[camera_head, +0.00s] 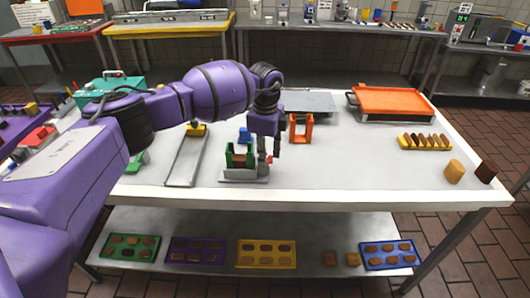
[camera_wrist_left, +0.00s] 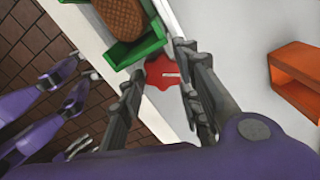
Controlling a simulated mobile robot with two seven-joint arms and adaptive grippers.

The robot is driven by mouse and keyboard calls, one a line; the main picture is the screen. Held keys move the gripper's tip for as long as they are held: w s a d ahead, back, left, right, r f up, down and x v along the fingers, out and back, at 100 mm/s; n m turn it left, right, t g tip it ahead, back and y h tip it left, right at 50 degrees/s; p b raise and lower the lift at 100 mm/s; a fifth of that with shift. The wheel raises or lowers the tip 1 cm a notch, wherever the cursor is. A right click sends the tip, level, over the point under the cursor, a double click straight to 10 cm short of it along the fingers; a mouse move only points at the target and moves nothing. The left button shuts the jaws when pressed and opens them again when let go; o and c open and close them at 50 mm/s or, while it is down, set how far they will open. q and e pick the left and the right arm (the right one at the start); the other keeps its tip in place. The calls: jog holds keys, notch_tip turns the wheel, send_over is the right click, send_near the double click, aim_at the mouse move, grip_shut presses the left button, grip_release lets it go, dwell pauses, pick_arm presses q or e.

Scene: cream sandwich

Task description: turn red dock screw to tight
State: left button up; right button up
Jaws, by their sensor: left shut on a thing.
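The red dock screw is a red lobed knob with a pale mark. In the left wrist view the screw (camera_wrist_left: 166,74) sits between the two fingers of my left gripper (camera_wrist_left: 163,84), beside the green holder (camera_wrist_left: 130,42). In the head view the screw (camera_head: 270,160) is a small red patch at the right side of the dock (camera_head: 245,174), partly hidden by the fingers. My left gripper (camera_head: 267,166) points down there and is shut on the screw. The dock's green holder (camera_head: 229,156) has a brown piece (camera_wrist_left: 117,17) in it. My right gripper cannot be made out in the head view.
An orange stand (camera_head: 300,128) is just right of the gripper. A grey rail (camera_head: 188,160) lies to the left. An orange tray (camera_head: 392,102) and a yellow rack (camera_head: 424,142) are further right.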

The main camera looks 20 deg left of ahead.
pick_arm(q)
jog(key=m, duration=0.3)
jog(key=shift+s+d+f+m+p, duration=0.1)
jog(key=shift+s+m+p, duration=0.1)
jog(key=shift+m+p, duration=0.2)
jog(key=shift+f+m, duration=0.2)
jog(key=shift+m, duration=1.7)
jog(key=shift+a, duration=0.2)
jog(key=o, duration=1.1)
jog(key=shift+s, duration=0.1)
jog(key=shift+r, duration=0.15)
jog(key=shift+a, duration=0.1)
jog(key=shift+w, duration=0.2)
